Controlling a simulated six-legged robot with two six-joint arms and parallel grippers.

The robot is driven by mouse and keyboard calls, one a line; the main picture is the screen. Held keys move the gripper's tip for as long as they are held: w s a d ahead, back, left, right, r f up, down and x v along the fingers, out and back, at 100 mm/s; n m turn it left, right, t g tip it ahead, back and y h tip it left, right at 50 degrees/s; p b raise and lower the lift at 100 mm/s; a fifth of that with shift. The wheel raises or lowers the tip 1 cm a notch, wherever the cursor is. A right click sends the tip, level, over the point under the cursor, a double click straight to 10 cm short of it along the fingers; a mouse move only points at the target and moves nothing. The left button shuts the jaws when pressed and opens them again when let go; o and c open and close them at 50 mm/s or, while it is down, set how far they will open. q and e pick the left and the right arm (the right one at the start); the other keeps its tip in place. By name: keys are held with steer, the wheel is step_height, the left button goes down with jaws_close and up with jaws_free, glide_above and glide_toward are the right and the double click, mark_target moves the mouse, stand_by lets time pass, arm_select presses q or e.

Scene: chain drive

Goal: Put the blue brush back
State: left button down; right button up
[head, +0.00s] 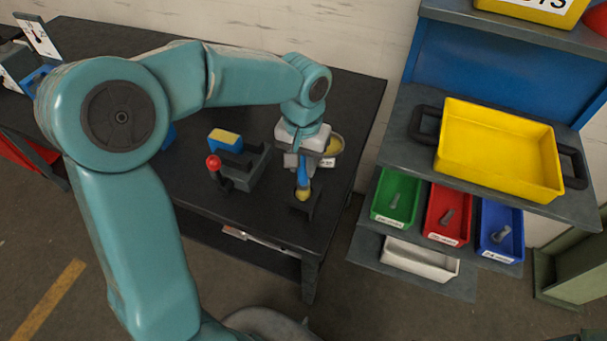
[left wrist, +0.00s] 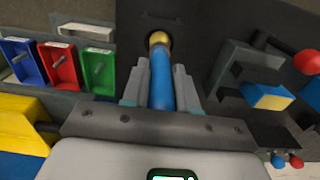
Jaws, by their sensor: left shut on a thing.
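The blue brush (head: 303,173) is held upright in my left gripper (head: 299,164), with its yellow end pointing down. In the left wrist view the blue brush (left wrist: 161,82) lies between the two fingers of my left gripper (left wrist: 161,88), which are shut on it. Its yellow end is at a dark round opening in a dark holder (head: 303,209) near the bench's front right corner. The holder also shows in the left wrist view (left wrist: 172,14). I cannot tell how deep the end sits in the opening. My right gripper is not in view.
A dark fixture with a blue and yellow block (head: 225,138) and a red-knobbed lever (head: 214,163) stands left of the holder. A yellow round container (head: 334,146) is behind my gripper. Right of the bench are a yellow tray (head: 500,150) and green, red and blue bins.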

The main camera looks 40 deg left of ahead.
mark_target(303, 177)
arm_select(q)
step_height(303, 177, down, 4)
steer(key=shift+f, duration=0.15)
steer(key=shift+f, duration=0.15)
steer(key=c, duration=0.9)
jaws_free()
steer(key=shift+d, duration=0.1)
step_height(303, 177, up, 12)
steer(key=shift+r, duration=0.25)
